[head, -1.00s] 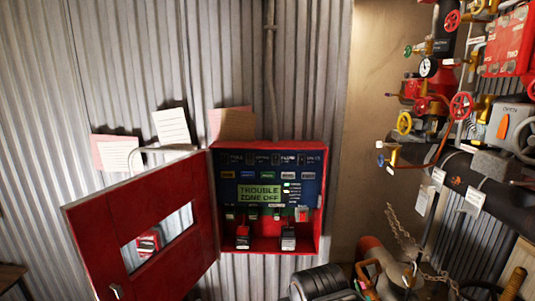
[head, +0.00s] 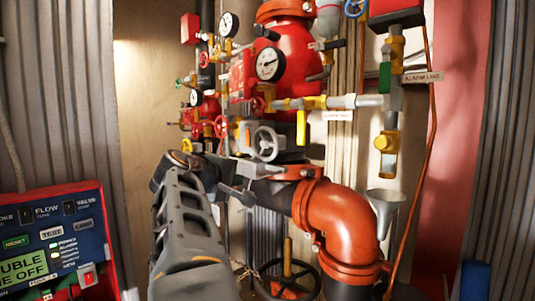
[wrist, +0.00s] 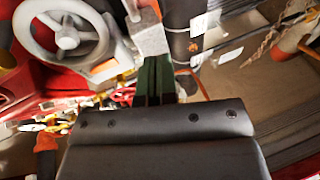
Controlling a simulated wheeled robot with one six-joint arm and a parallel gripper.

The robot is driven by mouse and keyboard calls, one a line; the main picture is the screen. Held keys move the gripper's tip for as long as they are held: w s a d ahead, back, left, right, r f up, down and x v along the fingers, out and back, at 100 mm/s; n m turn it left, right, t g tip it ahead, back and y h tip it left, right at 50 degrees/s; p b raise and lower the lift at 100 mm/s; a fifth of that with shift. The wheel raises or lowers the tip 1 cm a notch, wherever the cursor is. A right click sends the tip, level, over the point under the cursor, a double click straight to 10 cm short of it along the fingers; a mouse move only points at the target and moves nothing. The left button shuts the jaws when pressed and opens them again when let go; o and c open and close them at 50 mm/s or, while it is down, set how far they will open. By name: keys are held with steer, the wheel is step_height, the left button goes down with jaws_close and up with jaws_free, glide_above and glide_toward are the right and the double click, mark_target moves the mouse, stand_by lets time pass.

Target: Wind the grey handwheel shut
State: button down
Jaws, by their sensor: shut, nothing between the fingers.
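The grey handwheel (head: 265,143) is a spoked wheel on the red and brass valve assembly, left of the middle of the head view. In the wrist view the grey handwheel (wrist: 65,35) is large at the upper left. My gripper (wrist: 155,78) shows there with its dark fingers together and empty, right of and below the wheel. A gap shows between the fingers and the rim in that view; the distance in depth is unclear. In the head view my arm reaches up to just below and left of the wheel, and the fingertips are hard to make out.
A large orange elbow pipe (head: 340,225) stands right of my arm, with a grey funnel (head: 386,205) beside it. A dark handwheel (head: 290,280) sits low down. Gauges and small red and yellow valves crowd around the wheel. The red alarm panel (head: 55,245) stands at left.

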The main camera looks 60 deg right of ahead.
mark_target(273, 146)
steer(key=s+d+r+g, duration=0.1)
steer(key=s+r, duration=0.1)
steer(key=s+d+r+m+g+h, duration=0.1)
steer(key=s+r+g, duration=0.1)
steer(key=s+d+r+g+h, duration=0.1)
steer(key=s+d+r, duration=0.1)
steer(key=r, duration=0.1)
steer(key=shift+s+r+m+b, duration=0.1)
steer(key=shift+s+m+b, duration=0.2)
steer(key=shift+s, duration=0.1)
steer(key=shift+s+a+r+g, duration=0.1)
steer(key=shift+a+r+g, duration=0.1)
steer(key=shift+g, duration=0.3)
